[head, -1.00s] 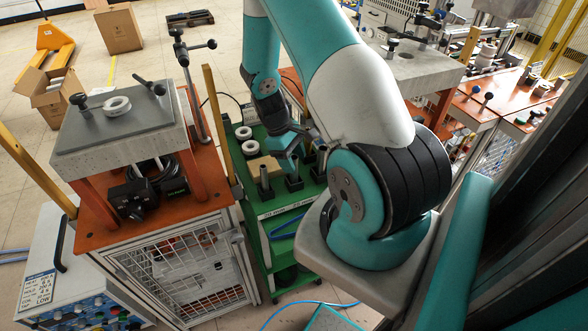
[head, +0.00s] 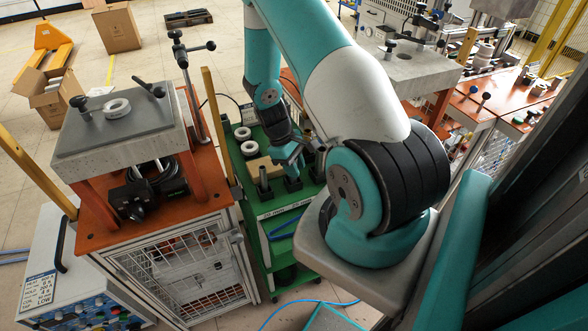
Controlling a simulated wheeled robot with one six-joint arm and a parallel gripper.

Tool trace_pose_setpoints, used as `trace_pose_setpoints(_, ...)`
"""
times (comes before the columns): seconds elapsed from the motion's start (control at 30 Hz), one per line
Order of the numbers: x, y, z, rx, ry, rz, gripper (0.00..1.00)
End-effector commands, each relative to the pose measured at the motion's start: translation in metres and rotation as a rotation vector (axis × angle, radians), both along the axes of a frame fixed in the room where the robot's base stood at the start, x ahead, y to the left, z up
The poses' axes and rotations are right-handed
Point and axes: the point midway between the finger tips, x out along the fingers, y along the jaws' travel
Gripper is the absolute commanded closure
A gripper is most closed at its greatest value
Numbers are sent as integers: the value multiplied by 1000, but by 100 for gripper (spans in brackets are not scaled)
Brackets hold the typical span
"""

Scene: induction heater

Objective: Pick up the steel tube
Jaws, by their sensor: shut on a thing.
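My gripper (head: 290,155) is over the green cart (head: 279,222), pointing down, and is shut on a steel tube (head: 292,171). The jaws hide most of this tube, which appears upright above a dark square base (head: 293,184). I cannot tell whether it has left the base. A similar steel tube (head: 264,178) stands upright just to the left, apart from my gripper.
A yellow post (head: 218,125) and the orange heater table (head: 100,235) with a grey slab (head: 75,140) stand left. More orange tables (head: 480,108) stand right.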

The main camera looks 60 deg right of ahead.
Motion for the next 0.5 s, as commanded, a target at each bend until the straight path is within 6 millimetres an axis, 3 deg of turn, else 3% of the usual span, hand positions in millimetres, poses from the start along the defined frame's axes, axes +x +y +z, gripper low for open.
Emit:
trace_pose_setpoints(0.27,1,-1,25,-3,-3,0,100)
trace_pose_setpoints(0.5,2,-1,81,-6,-8,0,100)
